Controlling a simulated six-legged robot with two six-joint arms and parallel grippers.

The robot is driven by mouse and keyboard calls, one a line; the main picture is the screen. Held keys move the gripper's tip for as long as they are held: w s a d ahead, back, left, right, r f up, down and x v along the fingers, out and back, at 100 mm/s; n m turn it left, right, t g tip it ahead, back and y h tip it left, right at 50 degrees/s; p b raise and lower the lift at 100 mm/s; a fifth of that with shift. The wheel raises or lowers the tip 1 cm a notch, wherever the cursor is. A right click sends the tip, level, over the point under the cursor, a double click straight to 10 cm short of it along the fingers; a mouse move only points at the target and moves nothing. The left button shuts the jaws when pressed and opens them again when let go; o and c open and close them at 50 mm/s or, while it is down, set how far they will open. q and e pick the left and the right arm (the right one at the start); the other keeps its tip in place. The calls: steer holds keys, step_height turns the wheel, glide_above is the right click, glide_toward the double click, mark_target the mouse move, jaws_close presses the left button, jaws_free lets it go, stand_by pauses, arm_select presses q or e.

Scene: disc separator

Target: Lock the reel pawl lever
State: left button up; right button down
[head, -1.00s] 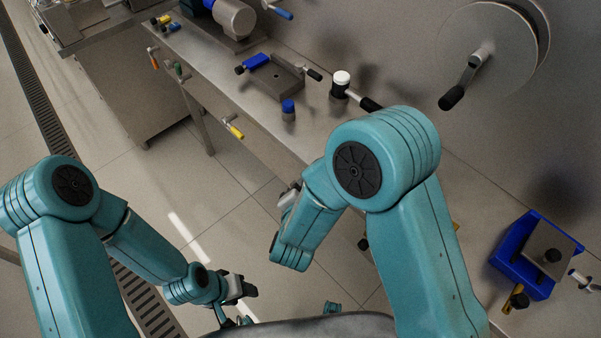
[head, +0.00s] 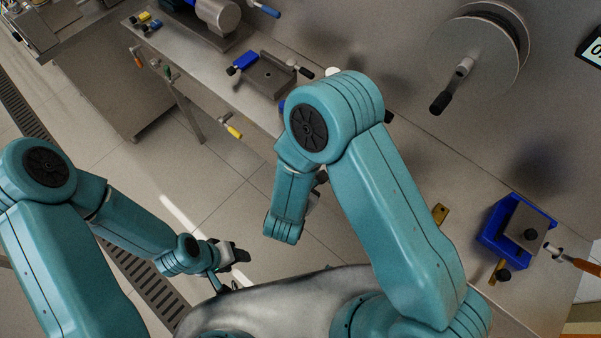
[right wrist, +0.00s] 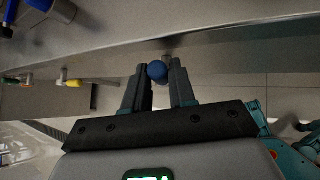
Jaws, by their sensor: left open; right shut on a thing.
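A large grey reel (head: 490,45) is mounted on the wall at the upper right of the head view. Its crank (head: 464,67) has a black grip and points down and left. In the right wrist view, my right gripper (right wrist: 160,76) is shut on a blue ball knob (right wrist: 157,71) just below the bench edge. I cannot tell whether this knob belongs to the pawl lever; its shaft is mostly hidden. In the head view my right arm hides most of that gripper. My left gripper (head: 238,255) is open and empty above the floor, away from the bench.
The steel bench (head: 205,85) runs diagonally across the head view. It carries a grey block with a blue handle (head: 245,60) and a blue fixture (head: 488,232). A yellow-handled lever (head: 233,130) sticks out from its front. A display (head: 594,52) shows at right.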

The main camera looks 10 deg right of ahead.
stand_by(0.3)
steer(key=c, duration=1)
jaws_free()
steer(key=shift+w, duration=0.1)
arm_select(q)
steer(key=shift+d, duration=0.1)
steer(key=shift+r, duration=0.1)
arm_select(e)
steer(key=shift+r, duration=0.1)
